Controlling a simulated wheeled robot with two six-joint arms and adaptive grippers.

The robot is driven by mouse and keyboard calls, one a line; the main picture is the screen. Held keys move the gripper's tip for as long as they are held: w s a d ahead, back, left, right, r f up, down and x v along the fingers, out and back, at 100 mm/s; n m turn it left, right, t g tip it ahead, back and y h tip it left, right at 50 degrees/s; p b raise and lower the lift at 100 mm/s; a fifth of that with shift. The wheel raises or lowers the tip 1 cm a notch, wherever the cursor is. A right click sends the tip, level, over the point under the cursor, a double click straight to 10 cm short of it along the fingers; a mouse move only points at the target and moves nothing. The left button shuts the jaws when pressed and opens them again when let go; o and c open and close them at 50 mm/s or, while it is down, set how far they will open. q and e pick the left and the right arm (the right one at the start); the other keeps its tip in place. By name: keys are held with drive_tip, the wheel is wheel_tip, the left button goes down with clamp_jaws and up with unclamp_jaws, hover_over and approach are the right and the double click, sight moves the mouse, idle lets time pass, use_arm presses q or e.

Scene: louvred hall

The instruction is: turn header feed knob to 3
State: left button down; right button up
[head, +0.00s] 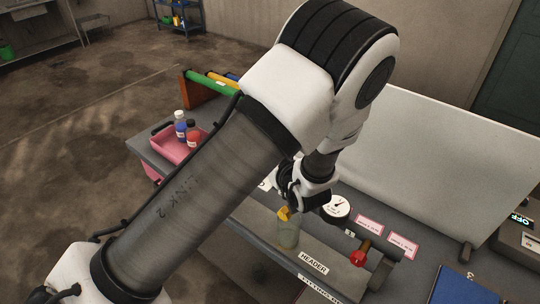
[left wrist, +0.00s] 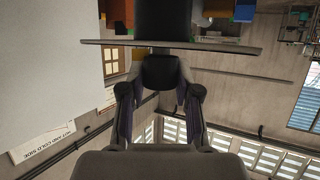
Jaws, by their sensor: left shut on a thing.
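My left gripper (head: 301,188) reaches down over the bench, just left of a round white gauge (head: 336,206). In the left wrist view, my left gripper (left wrist: 160,85) has its fingers closed on a dark block-like part, which I take to be the header feed knob (left wrist: 160,70). In the head view the gripper and arm hide the knob, so its setting cannot be read. A sign reading HEADER (head: 314,263) is on the front of the apparatus. My right gripper is not in view.
A yellow-topped clear cylinder (head: 288,235) stands close below the gripper. A red valve handle (head: 358,258) and pink-edged labels (head: 403,246) lie to the right. A pink tray (head: 170,144) holds bottles at left. A large pale panel (head: 430,140) rises behind.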

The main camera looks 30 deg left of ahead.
use_arm(q)
drive_tip(key=shift+r, duration=0.15)
drive_tip(key=c, duration=0.8)
unclamp_jaws()
drive_tip(key=shift+w+a, duration=0.1)
